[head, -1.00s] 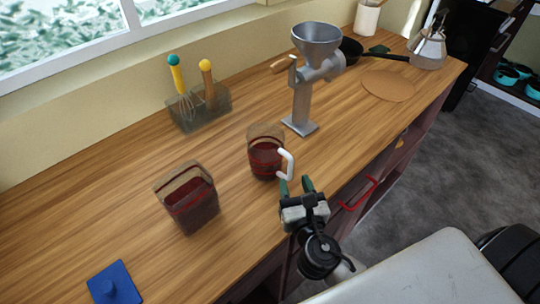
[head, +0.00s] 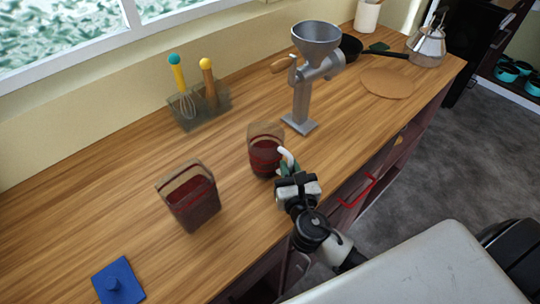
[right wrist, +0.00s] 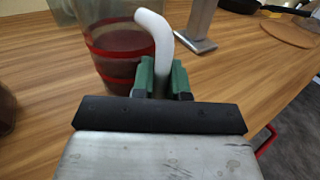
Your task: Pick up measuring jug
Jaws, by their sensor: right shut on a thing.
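The measuring jug (head: 265,155) is a clear vessel with red bands, dark red contents and a white handle. It stands upright on the wooden counter (head: 110,190). My right gripper (head: 287,171) is at the jug's right side, shut on its white handle. In the right wrist view the green fingertips (right wrist: 163,78) sit on both sides of the handle (right wrist: 155,35), and the jug body (right wrist: 115,50) is just beyond, to the left. The handle's lower part is hidden between the fingers. My left gripper is not in view.
A second clear container (head: 190,197) with dark red contents stands to the left. A blue lid (head: 118,282) lies at the front left. A metal grinder (head: 303,95) stands behind the jug. A utensil holder (head: 203,110) is near the wall. Counter between these is clear.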

